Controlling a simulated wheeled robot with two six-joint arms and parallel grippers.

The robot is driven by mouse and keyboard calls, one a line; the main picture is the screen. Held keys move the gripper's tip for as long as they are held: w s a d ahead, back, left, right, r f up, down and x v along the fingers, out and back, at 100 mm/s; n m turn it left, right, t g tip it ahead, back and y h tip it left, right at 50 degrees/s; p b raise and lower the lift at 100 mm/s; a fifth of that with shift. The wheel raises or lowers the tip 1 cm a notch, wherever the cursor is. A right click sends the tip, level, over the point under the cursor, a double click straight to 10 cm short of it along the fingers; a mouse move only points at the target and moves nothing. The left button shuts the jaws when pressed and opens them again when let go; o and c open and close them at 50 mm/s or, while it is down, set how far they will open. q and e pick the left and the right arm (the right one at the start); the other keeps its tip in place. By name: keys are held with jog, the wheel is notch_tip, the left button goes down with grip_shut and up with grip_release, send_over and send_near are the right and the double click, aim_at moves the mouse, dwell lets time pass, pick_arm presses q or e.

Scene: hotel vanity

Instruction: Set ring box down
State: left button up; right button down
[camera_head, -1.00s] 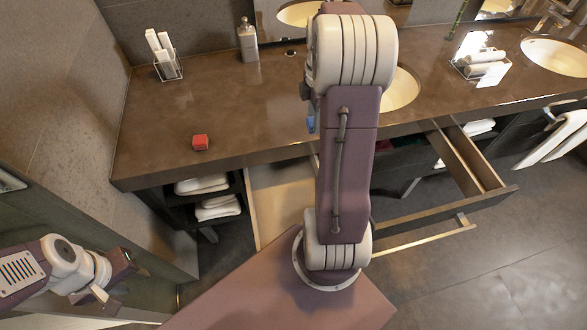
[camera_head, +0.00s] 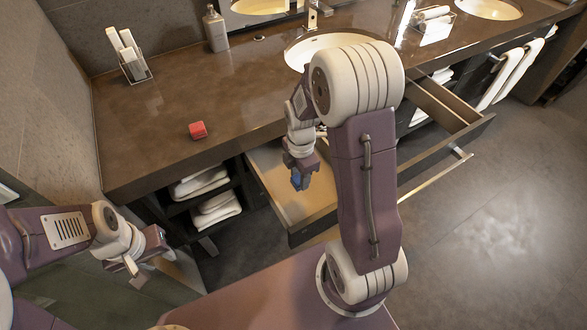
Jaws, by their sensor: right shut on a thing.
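My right gripper (camera_head: 300,172) hangs over the open drawer (camera_head: 268,182), pointing down, and is shut on a small blue box (camera_head: 297,181), which appears to be the ring box. The blue box is partly covered by the fingers. It looks held above the drawer, near its front; the exact height cannot be told. A small red box (camera_head: 198,130) sits on the brown countertop (camera_head: 165,115), left of my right gripper and apart from it. My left gripper (camera_head: 150,257) is at lower left, away from the counter, with its fingers spread and nothing between them.
Folded white towels (camera_head: 200,183) lie on shelves left of the drawer. A soap dispenser (camera_head: 215,28), a holder with white items (camera_head: 127,55) and a sink (camera_head: 325,48) are at the counter's back. The counter around the red box is clear.

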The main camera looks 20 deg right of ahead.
jog(key=f, duration=0.2)
jog(key=f+b, duration=0.1)
jog(key=f, duration=0.2)
jog(key=shift+a+f, duration=0.2)
jog(key=shift+f, duration=0.15)
jog(key=shift+d+f, duration=0.15)
jog(key=shift+f, duration=0.15)
notch_tip(320, 180, down, 4)
jog(key=shift+s+r+b, duration=0.1)
jog(key=shift+r+b, duration=0.15)
jog(key=shift+b, duration=0.45)
